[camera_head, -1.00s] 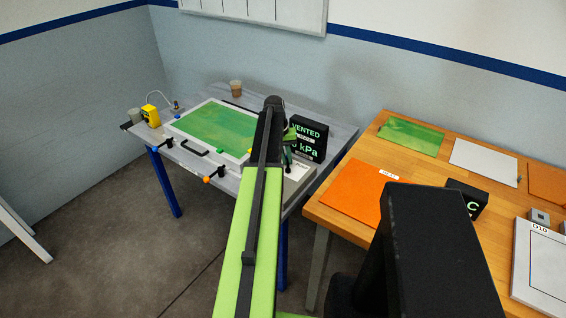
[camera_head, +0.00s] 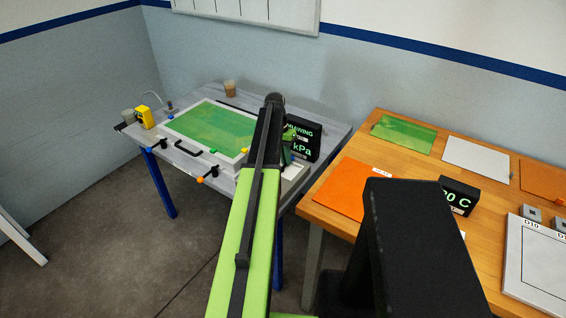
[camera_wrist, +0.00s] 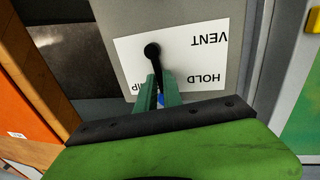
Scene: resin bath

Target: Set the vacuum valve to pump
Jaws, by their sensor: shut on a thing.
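The vacuum valve's white label plate (camera_wrist: 205,52) shows in the wrist view, upside down, with VENT and HOLD readable. A third word by the fingers is mostly covered; only its end, "MP", shows. The valve's black lever (camera_wrist: 153,51) runs from its round pivot down between my fingers, beside that covered word. In the head view my gripper is mostly hidden by my arm.
The grey table (camera_head: 325,112) holds a green sheet in a white frame (camera_head: 210,130), clamps, a yellow device (camera_head: 145,117) and a cup (camera_head: 230,88). The wooden table (camera_head: 328,198) to the right carries coloured sheets and a temperature display (camera_head: 458,197).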

